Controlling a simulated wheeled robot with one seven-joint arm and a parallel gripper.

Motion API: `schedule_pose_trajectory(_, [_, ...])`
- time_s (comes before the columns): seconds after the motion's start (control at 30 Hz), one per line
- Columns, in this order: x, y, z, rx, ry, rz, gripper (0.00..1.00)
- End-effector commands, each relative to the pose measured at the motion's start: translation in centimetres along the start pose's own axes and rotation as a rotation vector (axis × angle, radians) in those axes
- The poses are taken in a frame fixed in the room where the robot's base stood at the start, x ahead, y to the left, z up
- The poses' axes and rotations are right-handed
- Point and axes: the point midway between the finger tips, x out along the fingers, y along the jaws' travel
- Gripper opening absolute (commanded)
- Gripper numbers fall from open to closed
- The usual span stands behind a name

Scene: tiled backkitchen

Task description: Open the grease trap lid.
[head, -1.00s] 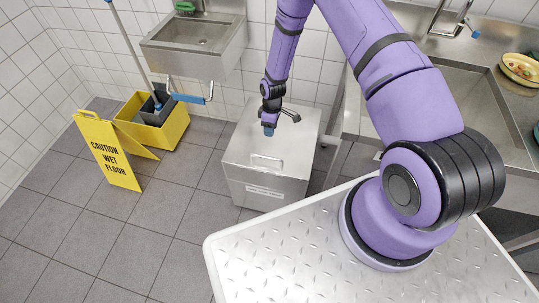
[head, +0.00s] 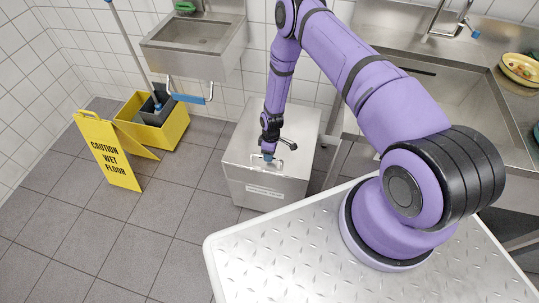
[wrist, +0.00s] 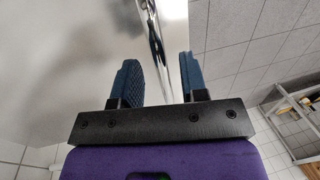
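The grease trap (head: 265,192) is a silvery metal box with a label on its front, standing on the floor by the wall. Its flat lid (head: 239,147) is shut and has a bar handle (head: 252,158) near the front edge. My gripper (head: 268,156) points down at this handle and hides part of it. In the wrist view my gripper (wrist: 160,78) has its two blue fingertips wide apart. A shiny metal bar, apparently the handle (wrist: 156,42), shows in the gap between them. I cannot tell whether a finger touches it.
A yellow wet-floor sign (head: 107,150) and a yellow mop bucket (head: 160,125) stand to the left. A hand sink (head: 195,45) hangs behind, and a steel sink counter (head: 450,95) is at right. Tiled floor (head: 180,225) in front of the trap is clear.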

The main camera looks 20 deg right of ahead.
Motion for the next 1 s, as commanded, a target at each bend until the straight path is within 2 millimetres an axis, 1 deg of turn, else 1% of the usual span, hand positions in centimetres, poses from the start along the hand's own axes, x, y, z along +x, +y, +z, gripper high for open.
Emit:
schedule_pose_trajectory(0.13, [0.5, 0.0, 0.0, 0.000, -0.001, 0.000, 0.40])
schedule_pose_trajectory(0.37, [0.5, 0.0, 0.0, 0.000, 0.000, 0.000, 0.40])
schedule_pose_trajectory(0.4, [0.5, 0.0, 0.0, 0.000, -0.001, 0.000, 0.31])
schedule_pose_trajectory(0.47, [0.5, 0.0, 0.0, 0.000, -0.001, 0.000, 0.17])
schedule_pose_trajectory(0.5, [0.5, 0.0, 0.0, 0.000, 0.000, 0.000, 0.08])
schedule_pose_trajectory(0.53, [0.5, 0.0, 0.0, 0.000, 0.000, 0.000, 0.01])
schedule_pose_trajectory(0.83, [0.2, 0.0, 0.0, 0.002, 0.000, -0.008, 0.00])
schedule_pose_trajectory(0.93, [-0.7, 0.1, -0.1, 0.005, 0.001, -0.027, 0.00])
schedule_pose_trajectory(1.0, [-1.6, 0.2, -0.1, 0.007, 0.003, -0.051, 0.00])
